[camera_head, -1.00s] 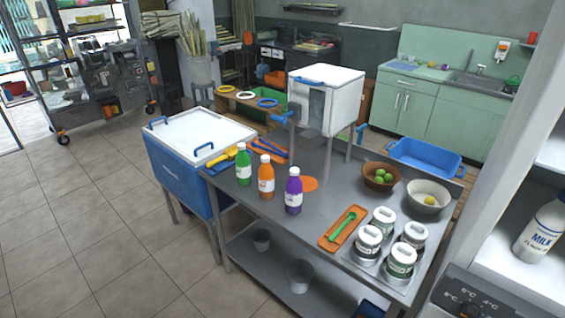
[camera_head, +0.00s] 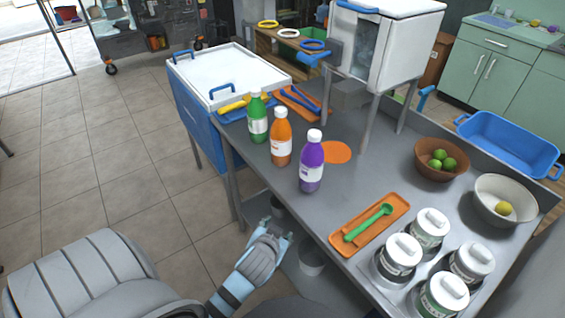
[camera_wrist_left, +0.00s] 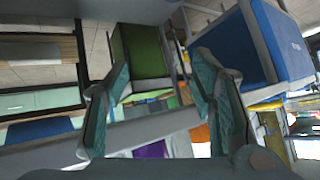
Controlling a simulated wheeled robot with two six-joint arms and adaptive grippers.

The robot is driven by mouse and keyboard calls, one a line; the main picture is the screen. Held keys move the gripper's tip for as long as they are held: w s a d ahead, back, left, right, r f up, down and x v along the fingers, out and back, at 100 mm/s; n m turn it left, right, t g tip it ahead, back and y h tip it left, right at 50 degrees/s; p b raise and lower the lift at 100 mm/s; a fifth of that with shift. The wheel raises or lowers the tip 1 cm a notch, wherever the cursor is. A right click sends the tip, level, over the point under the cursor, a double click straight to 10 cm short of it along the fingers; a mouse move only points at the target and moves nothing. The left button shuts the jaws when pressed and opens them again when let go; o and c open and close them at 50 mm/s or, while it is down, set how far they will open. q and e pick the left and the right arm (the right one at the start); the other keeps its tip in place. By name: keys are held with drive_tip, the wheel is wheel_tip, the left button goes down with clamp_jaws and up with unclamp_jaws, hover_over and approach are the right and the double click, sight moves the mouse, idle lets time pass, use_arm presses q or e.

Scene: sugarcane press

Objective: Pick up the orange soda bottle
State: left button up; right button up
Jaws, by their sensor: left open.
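The orange soda bottle (camera_head: 281,138) stands upright on the metal table, with a white cap and a white label. The green bottle (camera_head: 257,118) stands to its left and the purple bottle (camera_head: 311,163) to its right, close but apart. My left gripper (camera_head: 277,232) is open and empty, low in front of the table edge, below and apart from the bottles. In the left wrist view its two teal-padded fingers (camera_wrist_left: 162,80) are spread, with nothing held between them. My right gripper is not in view.
The metal table (camera_head: 385,165) holds an orange tray with a green spoon (camera_head: 370,224), several white-lidded jars (camera_head: 401,256), a brown bowl of limes (camera_head: 441,160) and a white bowl (camera_head: 505,199). A white press box (camera_head: 388,48) stands behind. A blue chest (camera_head: 203,120) is at left.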

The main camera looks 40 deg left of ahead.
use_arm(q)
wheel_tip(320, 180, up, 11)
drive_tip(key=w+a+n+t+y+b, duration=0.1)
drive_tip(key=a+n+t+y+b, duration=0.1)
drive_tip(key=n+t, duration=0.1)
drive_tip(key=n+t+y, duration=0.2)
drive_tip(key=t+y, duration=0.1)
approach(280, 116)
drive_tip(key=shift+y, duration=0.3)
drive_tip(key=x, duration=1.1)
drive_tip(key=shift+w+f, duration=0.25)
drive_tip(key=shift+w, duration=0.2)
clamp_jaws()
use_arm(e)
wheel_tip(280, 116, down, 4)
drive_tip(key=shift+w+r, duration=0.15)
use_arm(q)
drive_tip(key=shift+r, duration=0.1)
